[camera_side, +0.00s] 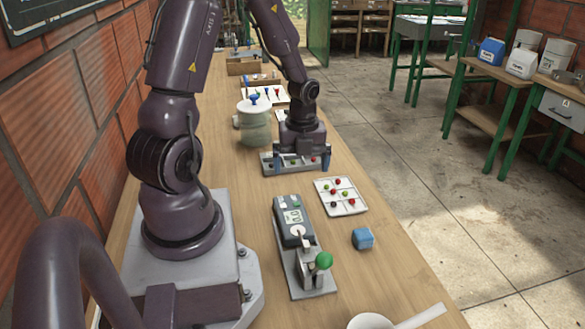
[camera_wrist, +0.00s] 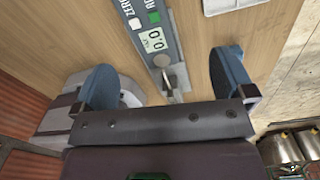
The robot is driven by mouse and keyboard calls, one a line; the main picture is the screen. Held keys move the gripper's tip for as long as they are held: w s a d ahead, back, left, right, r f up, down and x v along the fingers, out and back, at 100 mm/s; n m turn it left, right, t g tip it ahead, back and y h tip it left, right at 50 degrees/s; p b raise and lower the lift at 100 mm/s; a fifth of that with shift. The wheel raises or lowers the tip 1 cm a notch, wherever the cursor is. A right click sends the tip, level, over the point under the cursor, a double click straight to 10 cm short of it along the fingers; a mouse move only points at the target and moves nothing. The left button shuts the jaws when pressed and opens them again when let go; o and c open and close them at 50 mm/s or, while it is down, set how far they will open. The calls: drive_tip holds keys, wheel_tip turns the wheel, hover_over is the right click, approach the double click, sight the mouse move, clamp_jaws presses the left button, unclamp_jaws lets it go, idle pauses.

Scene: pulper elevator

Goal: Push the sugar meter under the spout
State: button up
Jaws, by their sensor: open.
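The sugar meter (camera_side: 293,220) is a dark grey box with a display, buttons and a round pale well at its near end. It sits on a long grey rail (camera_side: 288,258). In the wrist view the gripper (camera_wrist: 165,80) is open and empty, and the meter (camera_wrist: 154,38) reads 0.0.
A white sectioned tray of cherries (camera_side: 340,196) lies right of the meter.

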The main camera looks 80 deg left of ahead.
sight(290, 205)
drive_tip(key=d+f+m+g+y, duration=0.1)
drive_tip(key=d+f+m, duration=0.1)
drive_tip(key=d, duration=0.4)
drive_tip(key=n+y, duration=0.1)
drive_tip(key=s+a+r+n+y, duration=0.1)
drive_tip(key=s+r+n+t+y, duration=0.1)
drive_tip(key=shift+s+a+r+n+y, duration=0.25)
drive_tip(key=shift+a+n+y, duration=0.05)
idle(0.3)
drive_tip(key=x, duration=1.3)
drive_tip(key=shift+w+d, duration=0.1)
